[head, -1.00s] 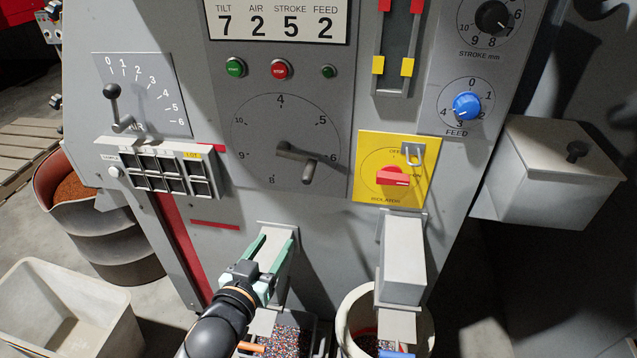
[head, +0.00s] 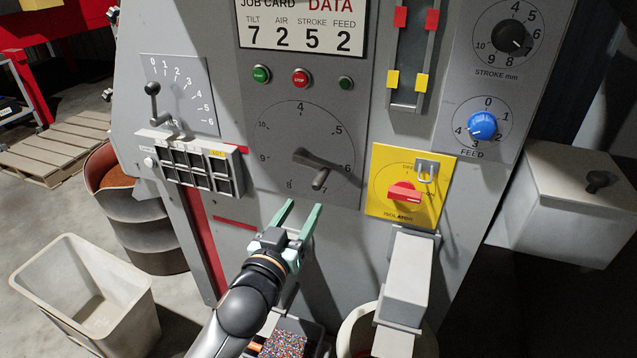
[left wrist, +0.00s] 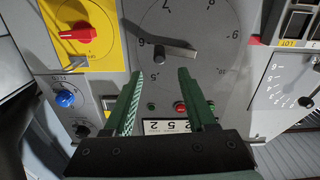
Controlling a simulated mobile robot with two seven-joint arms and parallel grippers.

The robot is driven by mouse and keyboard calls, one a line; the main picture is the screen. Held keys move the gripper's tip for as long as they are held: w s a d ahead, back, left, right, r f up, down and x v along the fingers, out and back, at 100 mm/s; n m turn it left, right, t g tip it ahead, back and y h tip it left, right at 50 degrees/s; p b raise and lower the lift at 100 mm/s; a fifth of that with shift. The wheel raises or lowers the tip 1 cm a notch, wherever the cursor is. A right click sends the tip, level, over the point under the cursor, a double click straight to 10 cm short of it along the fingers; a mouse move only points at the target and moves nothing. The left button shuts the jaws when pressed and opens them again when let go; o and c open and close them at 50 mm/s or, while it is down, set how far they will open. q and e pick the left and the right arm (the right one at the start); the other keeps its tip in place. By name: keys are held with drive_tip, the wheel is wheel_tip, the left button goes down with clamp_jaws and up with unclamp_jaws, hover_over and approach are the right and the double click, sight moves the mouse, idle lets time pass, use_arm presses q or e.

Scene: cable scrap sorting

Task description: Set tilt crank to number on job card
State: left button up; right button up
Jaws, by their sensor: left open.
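The job card (head: 297,26) at the top of the panel reads tilt 7, air 2, stroke 5, feed 2. The dark grey tilt crank (head: 322,161) sits on a round dial (head: 275,125) marked with numbers up to 10. Its arm points right and slightly down, close to 6, and its handle sticks out toward me. My left gripper (head: 304,205) is open and empty, just below the dial and clear of the crank. In the left wrist view the crank (left wrist: 172,53) appears upside down, beyond the open fingers (left wrist: 160,73). My right gripper is not in view.
Right of the dial is the yellow isolator plate (head: 418,225) with a red switch (head: 404,192). A grey chute (head: 405,280) juts out below it. The air lever (head: 153,90) and lot box (head: 195,165) are on the left. A pale bin (head: 95,300) stands at lower left.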

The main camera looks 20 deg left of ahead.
sight(315, 188)
use_arm(q)
drive_tip(key=w, duration=0.9)
drive_tip(key=shift+w+d, duration=0.25)
drive_tip(key=shift+w, duration=0.1)
clamp_jaws()
idle(1.0)
